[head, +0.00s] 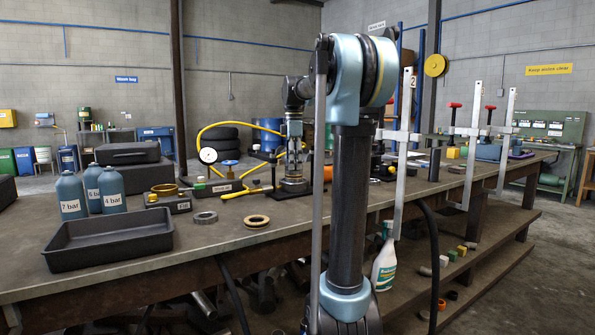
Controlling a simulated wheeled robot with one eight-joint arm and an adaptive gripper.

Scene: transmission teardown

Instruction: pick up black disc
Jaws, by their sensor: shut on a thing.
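My gripper (294,172) is at mid-table in the head view, behind my upright arm column, pointing down. It is shut on a small dark, round thing (295,188) low over the bench top, which looks like the black disc. Its outline is small and partly hidden by the fingers, and I cannot tell whether it still touches the surface below. A grey ring (205,217) and a brown-rimmed ring (256,221) lie flat on the bench, nearer and to the left of my gripper.
An empty black tray (110,245) and blue bottles (71,195) stand at the left. A yellow hose (232,150) and a dial gauge (208,155) are close left of my gripper. The bench's front middle is fairly clear.

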